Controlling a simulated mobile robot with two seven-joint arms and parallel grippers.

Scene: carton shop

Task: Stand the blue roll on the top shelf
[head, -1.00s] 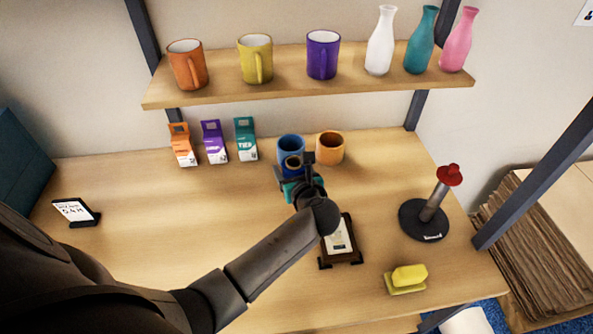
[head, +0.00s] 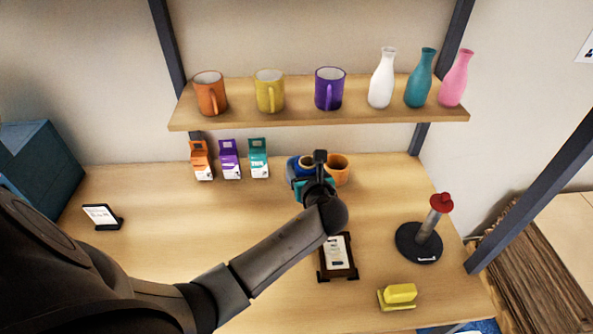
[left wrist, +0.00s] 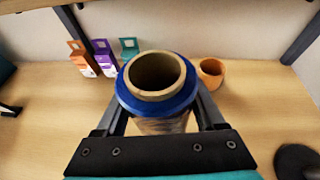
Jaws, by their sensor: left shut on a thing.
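The top shelf (head: 235,117) is above and behind the gripper. It bears orange (head: 209,94), yellow (head: 269,92) and purple (head: 328,90) mugs, then white (head: 381,82), teal (head: 418,82) and pink (head: 454,82) bottles. My right gripper is not in view.
An orange mug (head: 338,170) stands right of the roll, and three small cartons (head: 230,160) stand left. A framed card (head: 338,257), a dark stand with a red knob (head: 420,243) and a yellow block (head: 398,294) are on the bench.

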